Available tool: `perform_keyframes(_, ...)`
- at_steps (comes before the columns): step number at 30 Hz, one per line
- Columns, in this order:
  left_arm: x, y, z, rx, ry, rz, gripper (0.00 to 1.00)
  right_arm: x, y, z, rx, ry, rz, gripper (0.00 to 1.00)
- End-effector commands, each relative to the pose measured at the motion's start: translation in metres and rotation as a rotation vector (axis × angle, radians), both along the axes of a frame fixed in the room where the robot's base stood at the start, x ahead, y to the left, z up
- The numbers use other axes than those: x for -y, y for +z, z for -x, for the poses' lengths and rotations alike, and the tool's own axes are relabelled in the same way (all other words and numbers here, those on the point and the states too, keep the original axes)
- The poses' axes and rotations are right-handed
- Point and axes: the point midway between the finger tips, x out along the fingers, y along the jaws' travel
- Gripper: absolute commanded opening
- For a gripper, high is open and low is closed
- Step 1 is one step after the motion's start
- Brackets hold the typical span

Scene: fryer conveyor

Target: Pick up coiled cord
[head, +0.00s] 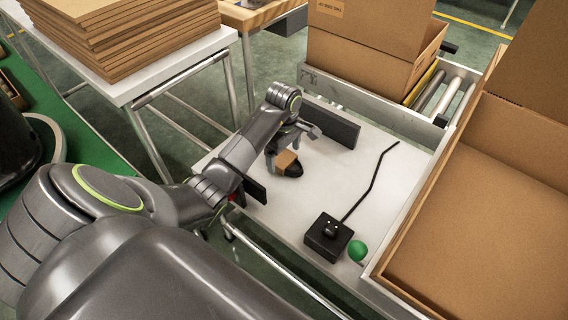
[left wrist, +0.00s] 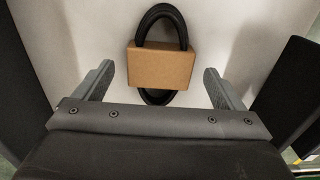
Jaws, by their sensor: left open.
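The coiled cord (left wrist: 162,22) is a black loop with a brown cardboard sleeve (left wrist: 162,69) around its middle. It lies on the white table and also shows in the head view (head: 293,170), partly hidden by my gripper. My left gripper (left wrist: 158,82) is open, with one grey finger on each side of the cord and visible gaps between fingers and sleeve. In the head view my left gripper (head: 290,148) is over the cord. Whether the fingers touch the table I cannot tell. My right gripper is not in view.
A black box (head: 327,238) with a thin rod and a green ball (head: 357,250) sit on the white table (head: 372,182). An open cardboard box (head: 480,215) stands at the right, another (head: 365,45) behind. Stacked cardboard (head: 130,35) lies on the left table.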

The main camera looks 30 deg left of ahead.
Motion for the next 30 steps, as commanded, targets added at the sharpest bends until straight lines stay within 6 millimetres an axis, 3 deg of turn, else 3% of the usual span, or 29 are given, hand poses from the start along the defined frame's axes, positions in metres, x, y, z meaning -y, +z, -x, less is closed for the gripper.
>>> perform_keyframes(10,-0.0001,-0.0079,-0.0002,0.001,-0.001,0.0,0.9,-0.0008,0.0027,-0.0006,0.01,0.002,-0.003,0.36)
perform_keyframes(22,-0.0002,-0.0076,-0.0002,0.0,-0.001,0.0,0.37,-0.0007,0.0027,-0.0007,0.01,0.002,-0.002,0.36)
perform_keyframes(30,-0.0002,-0.0061,-0.0006,0.002,-0.001,-0.001,0.36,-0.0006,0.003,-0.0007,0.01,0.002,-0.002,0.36)
